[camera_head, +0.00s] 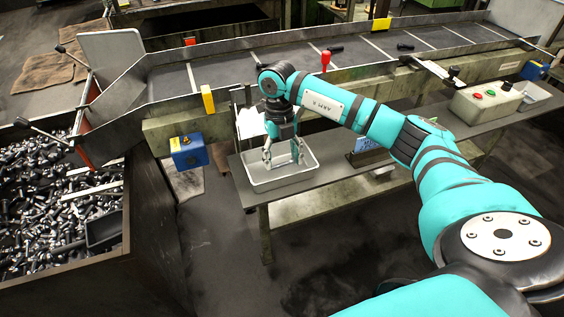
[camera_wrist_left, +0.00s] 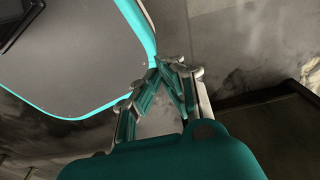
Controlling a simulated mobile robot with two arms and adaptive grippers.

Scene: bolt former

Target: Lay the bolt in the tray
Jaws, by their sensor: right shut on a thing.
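The grey tray (camera_head: 250,184) stands on the low bench, below the conveyor. My right gripper (camera_head: 284,160) points down over the tray, with its fingertips near or inside the rim. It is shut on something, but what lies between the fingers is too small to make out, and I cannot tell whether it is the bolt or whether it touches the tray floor. My left gripper (camera_wrist_left: 166,70) shows only in the left wrist view, where its fingers lean together and look shut, with nothing seen between them.
A bin of many loose bolts (camera_head: 50,190) stands at the left. The conveyor (camera_head: 260,55) runs behind, with dark pieces on it. A blue box (camera_head: 188,152) is left of the tray. A button box (camera_head: 485,100) sits on the bench's right part.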

